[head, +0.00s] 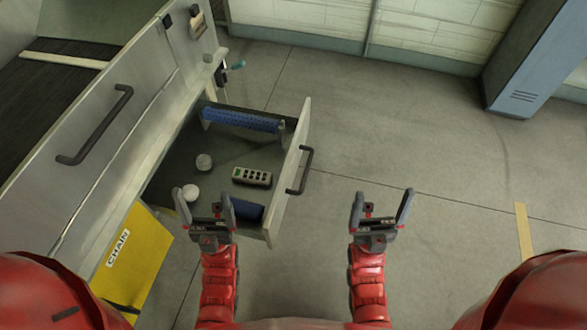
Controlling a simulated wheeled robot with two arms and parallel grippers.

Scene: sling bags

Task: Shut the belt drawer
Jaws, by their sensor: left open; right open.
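The belt drawer (293,165) is pulled open from the bench at the left, its pale front facing right with a dark bar handle (301,170).
A second drawer front with a dark handle (95,125) is on the bench above. A yellow panel marked CHAIN (130,265) is below. A blue-grey cabinet (545,65) stands at the upper right. The grey floor (430,140) right of the drawer is clear.

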